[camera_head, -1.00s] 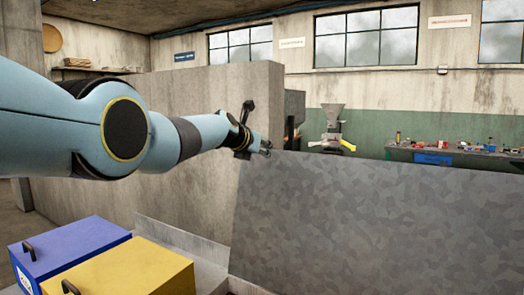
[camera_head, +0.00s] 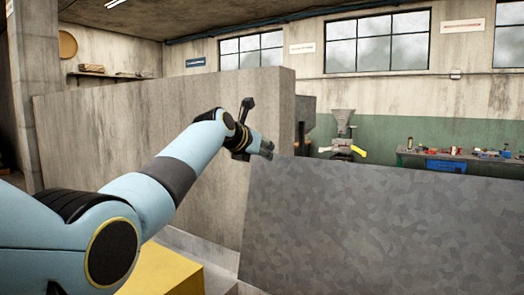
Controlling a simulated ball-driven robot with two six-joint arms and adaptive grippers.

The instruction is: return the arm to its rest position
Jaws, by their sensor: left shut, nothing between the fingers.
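My left arm (camera_head: 176,172) comes in from the lower left, light blue with black joints, and reaches up toward the middle. My left gripper (camera_head: 268,150) is at its far end, dark grey, shut and empty. It shows just above and in front of the corner where the concrete wall meets the grey mottled panel. I cannot tell whether it touches either. My right gripper is out of view.
A concrete wall (camera_head: 110,130) stands behind the arm. A grey mottled panel (camera_head: 390,225) fills the lower right. A yellow box (camera_head: 165,272) shows at the bottom, partly behind the arm. Farther back are a machine with a hopper (camera_head: 342,125) and a workbench (camera_head: 425,160).

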